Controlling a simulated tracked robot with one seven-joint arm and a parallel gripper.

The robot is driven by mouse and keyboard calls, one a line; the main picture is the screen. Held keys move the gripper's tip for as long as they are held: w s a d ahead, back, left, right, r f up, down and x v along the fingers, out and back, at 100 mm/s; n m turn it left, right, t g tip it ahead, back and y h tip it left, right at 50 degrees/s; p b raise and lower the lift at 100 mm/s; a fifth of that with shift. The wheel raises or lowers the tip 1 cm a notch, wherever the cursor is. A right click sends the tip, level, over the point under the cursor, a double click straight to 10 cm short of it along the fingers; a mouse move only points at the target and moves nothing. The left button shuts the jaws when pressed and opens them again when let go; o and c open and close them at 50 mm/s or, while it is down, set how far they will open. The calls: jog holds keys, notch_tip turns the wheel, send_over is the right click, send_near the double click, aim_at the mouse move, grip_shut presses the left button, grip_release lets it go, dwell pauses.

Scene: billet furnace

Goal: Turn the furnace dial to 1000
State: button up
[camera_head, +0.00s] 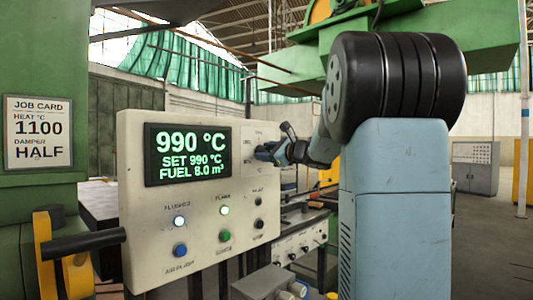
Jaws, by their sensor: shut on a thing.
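The furnace control panel (138,220) is a cream box in the left middle of the head view. Its display (188,155) reads 990 °C, SET 990 °C and FUEL 8.0 m³ in green. My gripper (262,152) is at the panel's right side, beside the display, shut on the furnace dial. The dial itself is hidden behind the gripper, so its pointer does not show. My blue arm fills the right middle of the view.
A job card (38,131) at left reads HEAT 1100 °C, DAMPER HALF. Below the display are a blue button (180,249), a green button (225,236), lit lamps and small black knobs. A black-handled yellow lever (80,244) stands at lower left. A grey cabinet (475,166) is far right.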

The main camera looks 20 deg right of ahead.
jog(key=shift+m, duration=0.8)
jog(key=o, duration=1)
jog(key=shift+o, duration=0.2)
jog(key=v, duration=1.3)
jog(key=shift+s, duration=0.35)
jog(key=shift+d+f, duration=0.15)
